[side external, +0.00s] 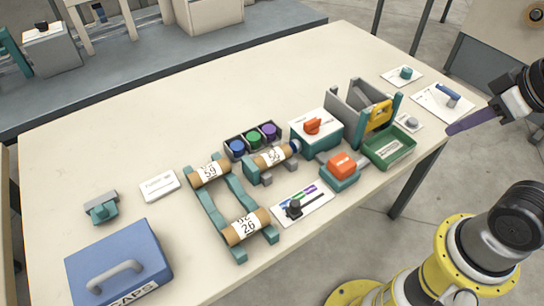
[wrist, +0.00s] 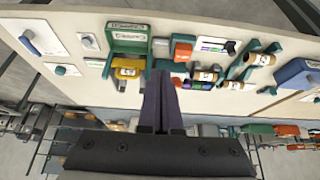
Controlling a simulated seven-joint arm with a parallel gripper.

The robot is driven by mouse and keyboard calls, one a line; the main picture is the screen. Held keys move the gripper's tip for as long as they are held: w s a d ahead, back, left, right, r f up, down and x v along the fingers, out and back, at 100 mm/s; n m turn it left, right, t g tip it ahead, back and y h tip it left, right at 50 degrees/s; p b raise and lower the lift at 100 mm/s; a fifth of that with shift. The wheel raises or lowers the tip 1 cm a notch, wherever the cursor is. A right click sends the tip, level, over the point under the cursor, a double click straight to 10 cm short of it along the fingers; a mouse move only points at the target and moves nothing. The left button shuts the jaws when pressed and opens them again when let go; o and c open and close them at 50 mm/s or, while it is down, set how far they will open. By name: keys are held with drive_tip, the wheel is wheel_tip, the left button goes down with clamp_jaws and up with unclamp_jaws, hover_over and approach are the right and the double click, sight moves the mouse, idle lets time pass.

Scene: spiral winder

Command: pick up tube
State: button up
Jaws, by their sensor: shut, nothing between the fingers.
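Three brown cardboard tubes with white number labels show in the side view. One tube marked 26 (side external: 247,227) lies across the near end of a teal rack (side external: 213,214). Another marked 59 (side external: 210,171) lies across its far end. A third tube (side external: 270,157) lies on a separate teal and grey holder, with a blue end at its right. Tubes also show small in the wrist view, one at the upper right (wrist: 260,59). My gripper (side external: 453,130) is at the right, beyond the table edge, well apart from the tubes. Its purple fingers (wrist: 160,78) are together and empty.
A blue case (side external: 118,268) stands front left. Several caps sit in a dark tray (side external: 253,138). A white and teal box with an orange knob (side external: 315,129), an orange-topped block (side external: 341,166), a green tray (side external: 390,147) and a grey-sided stand (side external: 350,105) are between my gripper and the tubes. The table's (side external: 110,160) left is mostly clear.

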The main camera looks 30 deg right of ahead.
drive_tip(key=o, duration=1.3)
